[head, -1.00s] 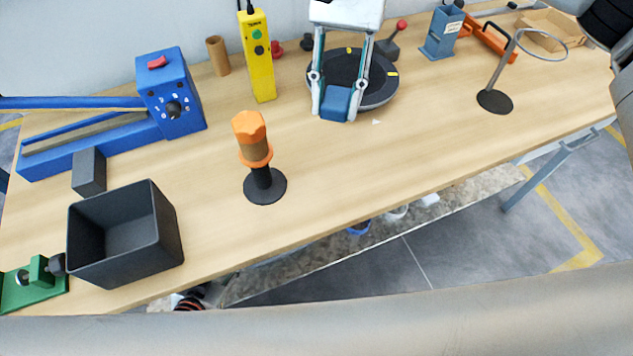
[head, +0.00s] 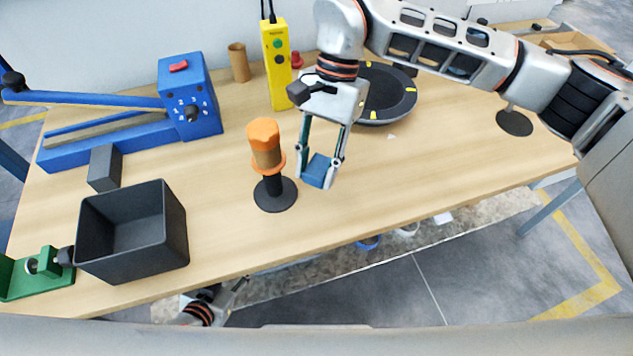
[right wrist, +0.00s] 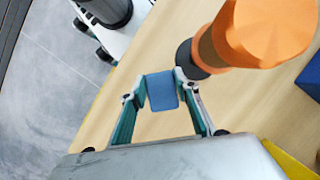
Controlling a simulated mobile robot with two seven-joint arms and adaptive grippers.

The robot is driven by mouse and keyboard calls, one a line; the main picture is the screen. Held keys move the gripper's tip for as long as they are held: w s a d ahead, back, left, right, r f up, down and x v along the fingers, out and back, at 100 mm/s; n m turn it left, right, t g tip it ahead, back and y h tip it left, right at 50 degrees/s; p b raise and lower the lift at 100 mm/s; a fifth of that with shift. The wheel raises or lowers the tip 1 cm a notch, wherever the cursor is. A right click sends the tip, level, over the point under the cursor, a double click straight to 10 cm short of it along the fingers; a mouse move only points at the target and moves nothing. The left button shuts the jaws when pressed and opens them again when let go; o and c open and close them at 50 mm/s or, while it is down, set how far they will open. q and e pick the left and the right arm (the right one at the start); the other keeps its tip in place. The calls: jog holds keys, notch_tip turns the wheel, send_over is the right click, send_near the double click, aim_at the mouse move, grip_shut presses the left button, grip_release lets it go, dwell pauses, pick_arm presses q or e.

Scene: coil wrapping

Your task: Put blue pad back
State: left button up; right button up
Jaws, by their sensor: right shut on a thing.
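The blue pad (head: 318,171) is a small blue block between the fingertips of my right gripper (head: 320,176). My right gripper is shut on it and holds it over the table, just right of the orange-topped stand (head: 264,150). The right wrist view shows the pad (right wrist: 162,91) between the two fingers, with the orange top (right wrist: 268,30) close by at the upper right. Part of my left gripper (head: 225,300) shows low beyond the table's front edge; whether it is open or shut is unclear.
A dark round turntable (head: 388,95) with yellow marks stands behind my right gripper. A yellow control box (head: 277,65), a blue machine (head: 190,98), a grey block (head: 105,168) and a dark open bin (head: 160,250) stand to the left. The table's front middle is clear.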

aim_at(316, 196)
jog(key=shift+f, duration=2.95)
jog(key=shift+f, duration=0.15)
jog(key=o, duration=1)
jog(key=shift+w+d+r, duration=0.1)
jog(key=shift+w+r, duration=0.05)
jog(key=shift+r, duration=0.3)
jog(key=b+v, duration=0.1)
jog(key=v, duration=1)
jog(key=shift+r, duration=0.2)
